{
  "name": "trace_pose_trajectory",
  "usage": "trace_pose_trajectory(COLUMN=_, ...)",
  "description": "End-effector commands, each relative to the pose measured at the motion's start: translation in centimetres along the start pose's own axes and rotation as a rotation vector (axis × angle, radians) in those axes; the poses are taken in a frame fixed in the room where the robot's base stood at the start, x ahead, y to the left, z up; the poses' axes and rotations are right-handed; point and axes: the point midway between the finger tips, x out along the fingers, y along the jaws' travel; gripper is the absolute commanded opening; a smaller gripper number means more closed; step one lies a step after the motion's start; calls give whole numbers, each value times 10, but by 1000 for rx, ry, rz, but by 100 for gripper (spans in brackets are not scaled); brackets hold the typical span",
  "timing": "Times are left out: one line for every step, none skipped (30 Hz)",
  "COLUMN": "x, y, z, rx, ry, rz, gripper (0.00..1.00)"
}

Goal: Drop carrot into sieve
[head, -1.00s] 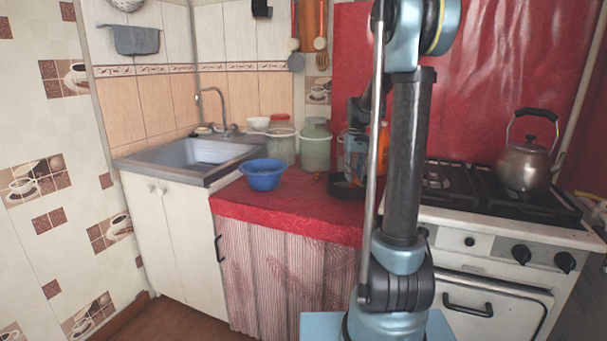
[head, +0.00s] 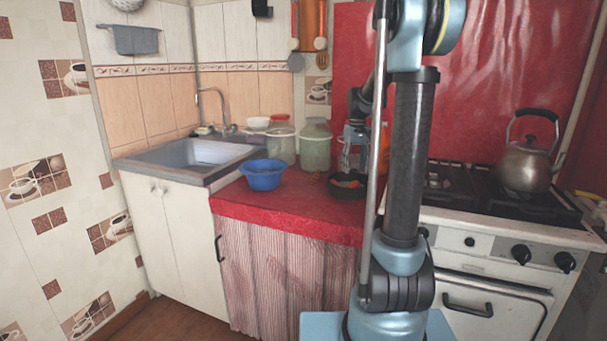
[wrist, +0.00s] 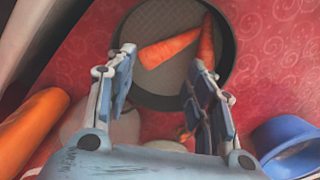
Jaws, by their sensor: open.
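The sieve (wrist: 223,82) is a round, dark-rimmed pan with a grey mesh bottom. In the head view the sieve (head: 334,193) stands on the red counter, right of the blue bowl. In the wrist view one carrot (wrist: 167,48) lies across the mesh and a second carrot (wrist: 207,40) lies along the right side, partly hidden by a finger. Orange also shows inside the sieve in the head view. My gripper (wrist: 161,62) is open and empty, its fingers spread over the near part of the sieve. In the head view my gripper (head: 354,165) is above the sieve.
A blue bowl (head: 262,176) stands left of the sieve. Jars (head: 315,146) stand behind it, and an orange bottle (head: 384,148) is partly hidden by my arm. The sink (head: 190,155) is at left, the stove with a kettle (head: 525,165) at right. The counter's front left is clear.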

Motion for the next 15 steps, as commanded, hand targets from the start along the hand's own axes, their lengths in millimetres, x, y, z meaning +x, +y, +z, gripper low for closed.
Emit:
trace_pose_trajectory(x=-10, y=0, z=0, rx=0, ry=0, rz=0, gripper=49)
trace_pose_trajectory(x=-15, y=0, z=0, rx=0, ry=0, rz=0, gripper=49)
trace_pose_trajectory(x=-23, y=0, z=0, rx=0, ry=0, rz=0, gripper=49)
trace_pose_trajectory(x=-28, y=0, z=0, rx=0, ry=0, rz=0, gripper=49)
trace_pose_trajectory(x=-34, y=0, z=0, rx=0, ry=0, rz=0, gripper=49)
trace_pose_trajectory(x=-40, y=0, z=0, rx=0, ry=0, rz=0, gripper=49)
trace_pose_trajectory(x=-46, y=0, z=0, rx=0, ry=0, rz=0, gripper=49)
trace_pose_trajectory(x=-50, y=0, z=0, rx=0, ry=-1, rz=0, gripper=49)
trace_pose_trajectory(x=-57, y=0, z=0, rx=0, ry=-1, rz=0, gripper=49)
trace_pose_trajectory(x=-61, y=0, z=0, rx=0, ry=-1, rz=0, gripper=49)
trace_pose_trajectory(x=-65, y=0, z=-1, rx=0, ry=-1, rz=0, gripper=49)
trace_pose_trajectory(x=-70, y=0, z=-1, rx=0, ry=-1, rz=0, gripper=49)
trace_pose_trajectory(x=-73, y=0, z=-1, rx=0, ry=-1, rz=0, gripper=49)
trace_pose_trajectory(x=-76, y=0, z=-1, rx=0, ry=-1, rz=0, gripper=49)
trace_pose_trajectory(x=-79, y=0, z=-1, rx=0, ry=-1, rz=0, gripper=49)
